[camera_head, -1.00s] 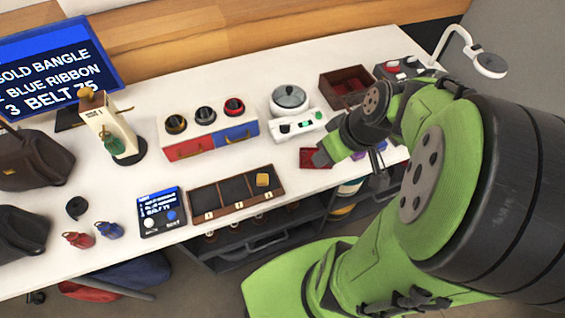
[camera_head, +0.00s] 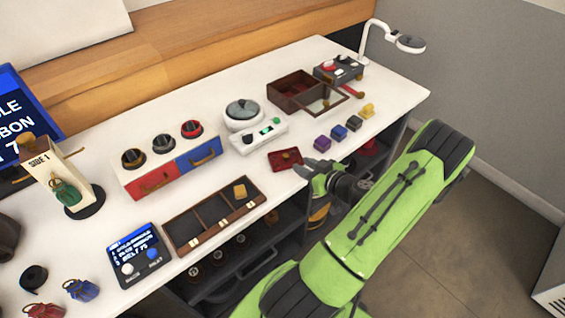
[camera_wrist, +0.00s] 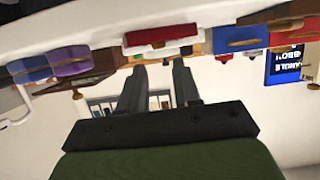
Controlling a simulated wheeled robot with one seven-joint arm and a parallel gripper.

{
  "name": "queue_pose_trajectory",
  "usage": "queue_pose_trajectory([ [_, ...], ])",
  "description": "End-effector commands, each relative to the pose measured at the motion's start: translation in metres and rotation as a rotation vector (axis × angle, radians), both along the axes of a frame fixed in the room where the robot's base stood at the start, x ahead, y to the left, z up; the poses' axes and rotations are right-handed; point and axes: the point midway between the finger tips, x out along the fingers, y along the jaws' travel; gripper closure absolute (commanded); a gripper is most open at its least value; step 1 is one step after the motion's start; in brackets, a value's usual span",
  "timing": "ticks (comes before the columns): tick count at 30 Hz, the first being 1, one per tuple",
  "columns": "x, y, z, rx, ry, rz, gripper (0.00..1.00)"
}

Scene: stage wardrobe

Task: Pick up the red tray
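The red tray (camera_head: 285,160) is a small, shallow, dark-red tray lying on the white table near its front edge, below the white scale. In the wrist view the red tray (camera_wrist: 163,33) shows edge-on at the top, beyond the fingertips. My gripper (camera_head: 308,167) is at the table's front edge, just right of the tray and apart from it. In the wrist view my gripper (camera_wrist: 160,75) shows two dark fingers with a gap between them and nothing held.
Purple (camera_head: 322,143), blue and dark small boxes stand right of the tray. The scale (camera_head: 258,138) is behind it. A wooden compartment tray (camera_head: 213,218) lies to the left, with a red-and-blue drawer unit (camera_head: 175,170) behind. An open wooden box (camera_head: 291,90) stands farther back.

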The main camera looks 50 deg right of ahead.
Motion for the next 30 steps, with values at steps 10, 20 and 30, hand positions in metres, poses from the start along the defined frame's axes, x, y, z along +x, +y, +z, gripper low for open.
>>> queue_pose_trajectory([
  [10,0.052,-0.012,-0.018,-0.003,0.0,0.005,0.67],
  [20,0.075,-0.019,-0.026,0.001,0.001,0.001,0.67],
  [30,0.075,-0.018,-0.026,0.001,0.001,0.001,1.0],
])
